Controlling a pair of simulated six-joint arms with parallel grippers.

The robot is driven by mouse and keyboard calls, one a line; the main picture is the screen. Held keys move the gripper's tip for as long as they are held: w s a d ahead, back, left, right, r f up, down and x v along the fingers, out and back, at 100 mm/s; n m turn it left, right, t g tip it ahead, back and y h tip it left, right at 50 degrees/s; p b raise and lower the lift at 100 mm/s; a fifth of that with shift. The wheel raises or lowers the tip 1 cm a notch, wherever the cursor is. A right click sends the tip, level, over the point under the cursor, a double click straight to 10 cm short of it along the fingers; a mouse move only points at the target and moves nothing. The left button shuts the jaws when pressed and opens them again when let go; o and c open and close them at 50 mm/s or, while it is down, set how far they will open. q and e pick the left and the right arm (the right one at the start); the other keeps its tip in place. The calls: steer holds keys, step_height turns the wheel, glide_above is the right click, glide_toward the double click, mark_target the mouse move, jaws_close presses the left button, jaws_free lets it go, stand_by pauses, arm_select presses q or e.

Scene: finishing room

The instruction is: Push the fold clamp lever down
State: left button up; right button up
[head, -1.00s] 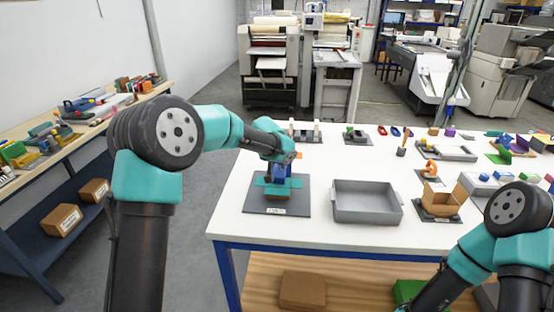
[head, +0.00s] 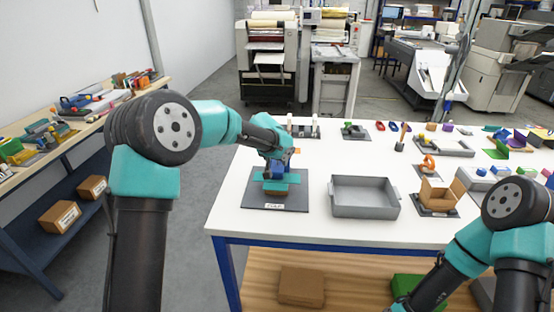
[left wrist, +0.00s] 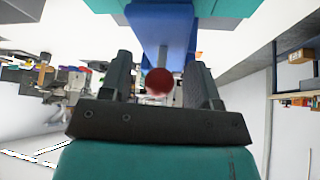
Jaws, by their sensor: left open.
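The fold clamp stands on a dark grey base plate (head: 250,203) with a white label, at the front left of the white table. It has a teal crosspiece (head: 265,177) and a blue upright part (head: 277,172), which also shows in the left wrist view (left wrist: 160,25). A red ball knob (left wrist: 159,82), seemingly the lever's end, shows in the left wrist view between the fingers. My left gripper (left wrist: 162,80) is open around it, with visible gaps on both sides. Contact cannot be told. In the head view my left gripper hides the lever. My right gripper is out of view.
A grey tray (head: 365,211) stands right of the clamp. Several small fixtures stand along the table's back. White tabletop is clear between clamp and tray.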

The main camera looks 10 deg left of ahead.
arm_select(q)
steer(key=v, duration=1.7)
steer(key=shift+a+r, duration=0.1)
